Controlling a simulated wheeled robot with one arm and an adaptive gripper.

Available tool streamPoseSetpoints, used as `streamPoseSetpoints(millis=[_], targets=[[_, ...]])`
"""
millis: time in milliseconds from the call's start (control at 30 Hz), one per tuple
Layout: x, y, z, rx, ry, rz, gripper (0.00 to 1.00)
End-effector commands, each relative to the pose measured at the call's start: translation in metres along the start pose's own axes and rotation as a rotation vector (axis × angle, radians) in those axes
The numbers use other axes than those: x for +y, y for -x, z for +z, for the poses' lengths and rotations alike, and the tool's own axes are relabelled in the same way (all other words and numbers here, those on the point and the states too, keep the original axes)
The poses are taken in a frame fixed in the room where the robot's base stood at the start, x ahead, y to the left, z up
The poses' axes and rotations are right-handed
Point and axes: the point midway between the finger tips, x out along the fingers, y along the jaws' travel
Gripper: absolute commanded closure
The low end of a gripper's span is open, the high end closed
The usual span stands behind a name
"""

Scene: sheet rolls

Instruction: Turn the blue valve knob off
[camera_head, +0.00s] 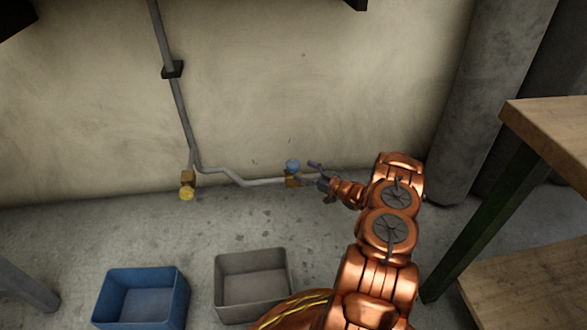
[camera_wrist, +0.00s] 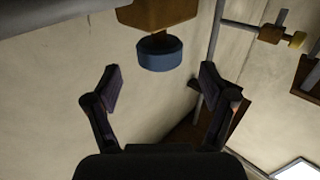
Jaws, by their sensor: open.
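The blue valve knob (camera_head: 293,165) sits on top of a brass valve body (camera_head: 292,181) on the grey pipe low along the wall. In the wrist view the blue knob (camera_wrist: 160,54) shows at the upper middle, hanging below the brass body (camera_wrist: 160,14) in that picture. My gripper (camera_head: 312,173) is just right of the knob in the head view. In the wrist view my gripper (camera_wrist: 160,80) is open, with one finger on each side and the knob beyond the gap between the fingertips. Nothing is between the fingers, and I see no contact with the knob.
A yellow knob (camera_head: 187,194) hangs on another brass valve to the left. A blue bin (camera_head: 183,300) and a grey bin (camera_head: 222,290) stand on the floor in front. A wooden shelf (camera_head: 545,125) is at the right.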

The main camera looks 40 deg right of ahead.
Motion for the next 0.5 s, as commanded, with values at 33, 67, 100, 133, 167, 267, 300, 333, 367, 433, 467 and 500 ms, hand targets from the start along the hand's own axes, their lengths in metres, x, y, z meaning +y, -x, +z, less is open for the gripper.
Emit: streamPoseSetpoints(millis=[33, 67, 100, 133, 167, 267, 300, 333, 367, 433, 467, 500], targets=[[-0.001, -0.009, 0.003, 0.000, 0.001, -0.002, 0.17], [0.000, -0.013, 0.004, -0.001, 0.002, -0.002, 0.17], [0.000, -0.019, 0.004, -0.001, 0.002, -0.002, 0.17], [0.000, -0.024, 0.004, -0.001, 0.002, -0.001, 0.17], [-0.001, -0.028, 0.004, -0.002, 0.002, -0.001, 0.17], [0.000, -0.040, 0.003, -0.002, 0.001, -0.001, 0.17], [-0.001, -0.044, 0.003, -0.002, 0.001, -0.002, 0.17], [-0.001, -0.046, 0.003, -0.002, 0.000, -0.002, 0.17], [-0.001, -0.049, 0.003, -0.001, 0.000, -0.001, 0.17], [0.000, -0.052, 0.002, -0.001, 0.000, 0.000, 0.17], [0.000, -0.053, 0.002, -0.001, 0.000, 0.000, 0.17], [0.000, -0.054, 0.001, -0.001, 0.000, 0.000, 0.17]])
